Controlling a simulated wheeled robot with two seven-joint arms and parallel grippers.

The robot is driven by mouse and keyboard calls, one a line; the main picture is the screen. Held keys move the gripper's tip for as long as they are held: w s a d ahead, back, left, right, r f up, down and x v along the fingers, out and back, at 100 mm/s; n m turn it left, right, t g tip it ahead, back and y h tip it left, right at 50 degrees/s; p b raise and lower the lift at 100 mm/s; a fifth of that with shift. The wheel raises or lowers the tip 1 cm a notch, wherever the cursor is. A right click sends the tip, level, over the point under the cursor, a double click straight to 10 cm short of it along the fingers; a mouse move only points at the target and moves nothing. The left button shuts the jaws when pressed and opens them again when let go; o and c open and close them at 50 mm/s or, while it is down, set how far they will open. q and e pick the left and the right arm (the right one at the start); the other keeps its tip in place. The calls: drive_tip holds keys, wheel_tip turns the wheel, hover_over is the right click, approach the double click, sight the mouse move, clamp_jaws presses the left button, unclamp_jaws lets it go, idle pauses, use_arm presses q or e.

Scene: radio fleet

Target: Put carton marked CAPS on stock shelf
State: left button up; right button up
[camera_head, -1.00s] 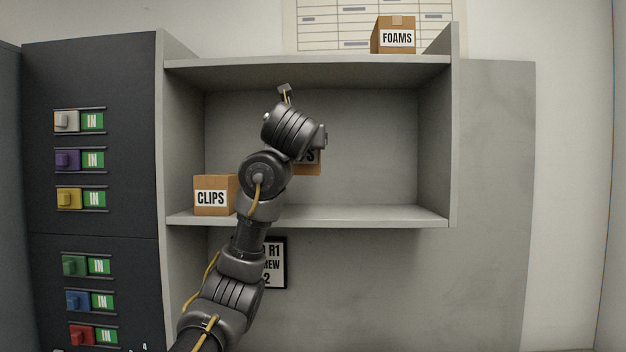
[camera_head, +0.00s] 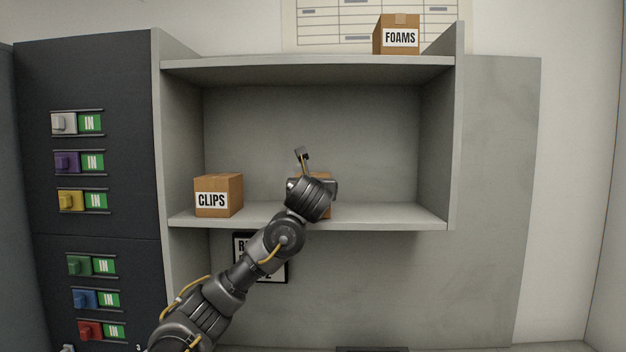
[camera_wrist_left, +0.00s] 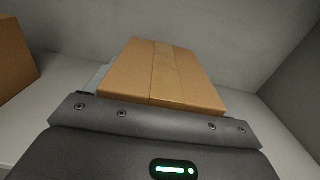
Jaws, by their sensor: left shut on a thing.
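My left gripper (camera_head: 311,187) is at the middle of the stock shelf (camera_head: 390,215), in front of a brown carton (camera_head: 327,211). My wrist hides most of this carton and its label in the head view. In the left wrist view my left gripper (camera_wrist_left: 150,95) is shut on the carton (camera_wrist_left: 165,72), whose taped top shows. The carton is low at the shelf board; I cannot tell whether it touches it. My right gripper is not in view.
A carton marked CLIPS (camera_head: 218,195) stands at the left of the same shelf. A carton marked FOAMS (camera_head: 397,36) stands on top of the unit. The shelf's right part is clear. A dark panel with coloured switches (camera_head: 85,200) stands at the left.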

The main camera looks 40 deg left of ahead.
use_arm(q)
drive_tip(key=shift+d+f, duration=0.1)
drive_tip(key=shift+d, duration=0.05)
drive_tip(key=o, duration=1.1)
drive_tip(key=shift+s, duration=0.15)
drive_tip(key=b+v, duration=0.5)
drive_tip(key=v, duration=0.6)
drive_tip(key=shift+s+d, duration=0.3)
